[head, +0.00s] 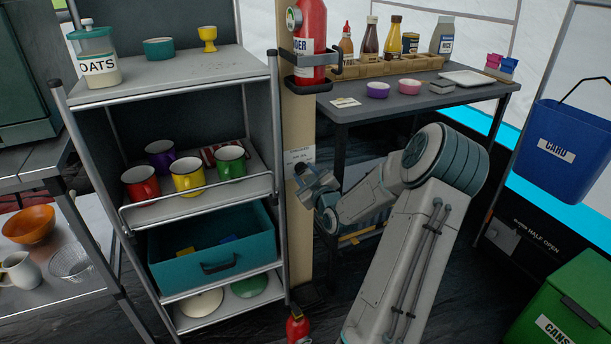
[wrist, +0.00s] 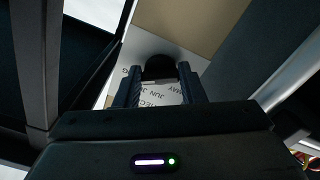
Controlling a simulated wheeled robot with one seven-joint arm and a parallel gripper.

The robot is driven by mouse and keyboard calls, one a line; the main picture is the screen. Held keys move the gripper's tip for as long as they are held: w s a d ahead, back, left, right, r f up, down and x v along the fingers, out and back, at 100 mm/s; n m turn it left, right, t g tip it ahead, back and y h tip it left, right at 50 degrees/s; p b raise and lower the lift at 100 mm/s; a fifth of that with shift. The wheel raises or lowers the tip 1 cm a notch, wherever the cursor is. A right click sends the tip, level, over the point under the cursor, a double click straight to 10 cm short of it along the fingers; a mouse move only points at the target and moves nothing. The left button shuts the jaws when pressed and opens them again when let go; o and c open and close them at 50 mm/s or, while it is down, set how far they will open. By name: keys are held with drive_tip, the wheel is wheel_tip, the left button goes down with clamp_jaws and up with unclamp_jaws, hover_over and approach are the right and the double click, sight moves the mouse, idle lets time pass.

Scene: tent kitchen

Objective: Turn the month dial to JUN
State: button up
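The month dial's white plate (head: 298,157) is on the wooden post. A dark, rounded knob (wrist: 160,68) shows between my fingertips. My gripper (head: 308,178) is in front of the post, just below the upper part of the plate, and hides part of it. In the wrist view, my gripper's (wrist: 160,78) two dark fingers are apart on either side of the knob. Which month the dial points to cannot be read.
A red extinguisher (head: 311,35) hangs on the post above the plate. A shelf rack (head: 200,205) with mugs and a teal drawer stands left. A dark table (head: 420,98) with bottles and bowls stands right. A small red object (head: 298,328) is low by the post.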

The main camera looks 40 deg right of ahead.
drive_tip(key=shift+m, duration=0.3)
drive_tip(key=m+p, duration=0.1)
drive_tip(key=m, duration=0.1)
drive_tip(key=shift+a+r+m+p, duration=0.1)
drive_tip(key=shift+m+p, duration=1.15)
drive_tip(key=shift+m, duration=1.25)
drive_tip(key=o, duration=1)
drive_tip(key=p+v, duration=0.3)
drive_tip(key=v, duration=1.1)
drive_tip(key=shift+w, duration=0.1)
